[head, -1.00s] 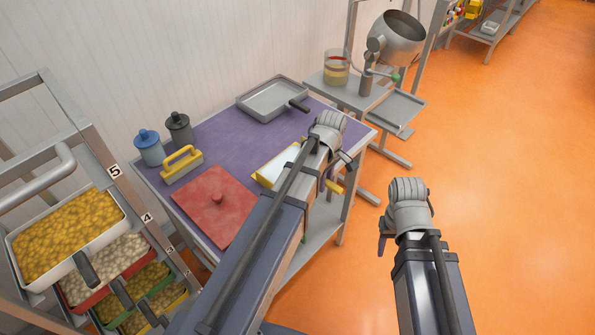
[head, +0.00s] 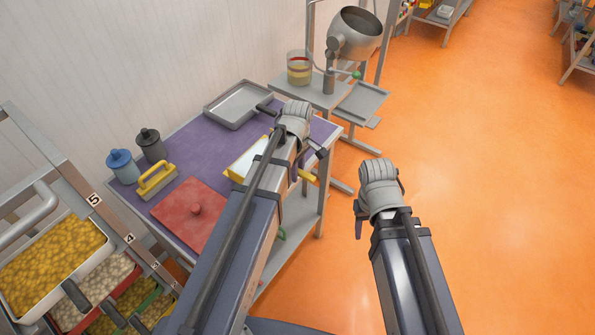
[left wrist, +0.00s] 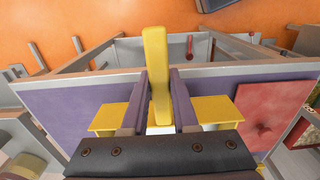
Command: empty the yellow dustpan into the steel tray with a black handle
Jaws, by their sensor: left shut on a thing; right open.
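The yellow dustpan (head: 238,172) lies on the purple table top, partly hidden behind my left arm in the head view. Its yellow handle (left wrist: 157,75) stands between the fingers of my left gripper (left wrist: 158,100) in the left wrist view, and the gripper is shut on it. In the head view my left gripper (head: 308,168) is at the table's right edge. The steel tray (head: 238,106) with a black handle lies at the back of the table and looks empty. My right gripper (head: 358,220) hangs over the floor, away from the table; its fingers are mostly hidden.
A rack of food trays (head: 50,265) is at left. A stand with a tilted steel drum (head: 355,35) is behind.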

